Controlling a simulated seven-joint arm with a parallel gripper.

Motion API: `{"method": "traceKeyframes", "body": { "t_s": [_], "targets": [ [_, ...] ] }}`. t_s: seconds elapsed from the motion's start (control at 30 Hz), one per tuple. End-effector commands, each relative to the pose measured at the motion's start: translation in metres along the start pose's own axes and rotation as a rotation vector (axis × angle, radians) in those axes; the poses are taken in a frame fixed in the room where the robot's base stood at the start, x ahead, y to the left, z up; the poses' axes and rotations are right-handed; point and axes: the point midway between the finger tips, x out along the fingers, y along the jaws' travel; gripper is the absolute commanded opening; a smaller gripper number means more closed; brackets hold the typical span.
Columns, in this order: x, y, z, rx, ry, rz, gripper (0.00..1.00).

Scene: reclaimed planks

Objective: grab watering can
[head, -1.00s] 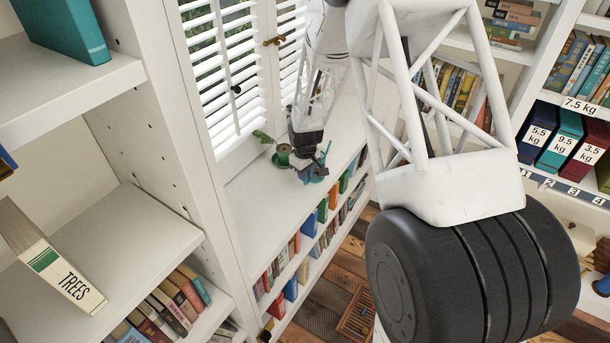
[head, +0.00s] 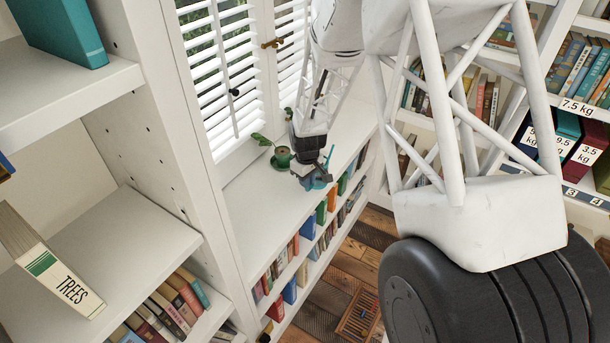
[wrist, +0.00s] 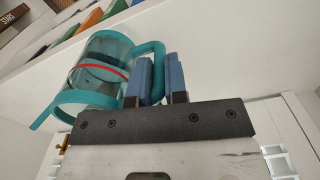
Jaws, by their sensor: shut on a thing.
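The watering can (wrist: 92,75) is teal with a clear body and a red band around it. In the wrist view it sits just left of my gripper (wrist: 160,70). The gripper's two blue fingers are closed on the can's teal handle. In the head view the can (head: 322,183) is small and partly hidden behind my gripper (head: 306,176), at the white shelf top below the window. I cannot tell whether the can touches the shelf.
A potted plant (head: 281,158) in a green pot stands just left of the can on the white shelf top (head: 262,205). Books line the shelves beneath. Shuttered windows (head: 213,75) rise behind. The shelf top nearer the camera is clear.

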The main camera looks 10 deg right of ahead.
Motion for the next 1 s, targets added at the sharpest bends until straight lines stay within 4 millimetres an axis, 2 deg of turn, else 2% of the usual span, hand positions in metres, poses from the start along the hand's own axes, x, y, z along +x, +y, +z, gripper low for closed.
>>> {"method": "traceKeyframes", "body": {
  "t_s": [0.5,1.0],
  "targets": [
    [-0.005,-0.027,0.041,0.0,0.001,0.001,0.0],
    [-0.009,-0.049,0.074,0.0,0.0,0.0,0.0]
  ]
}}
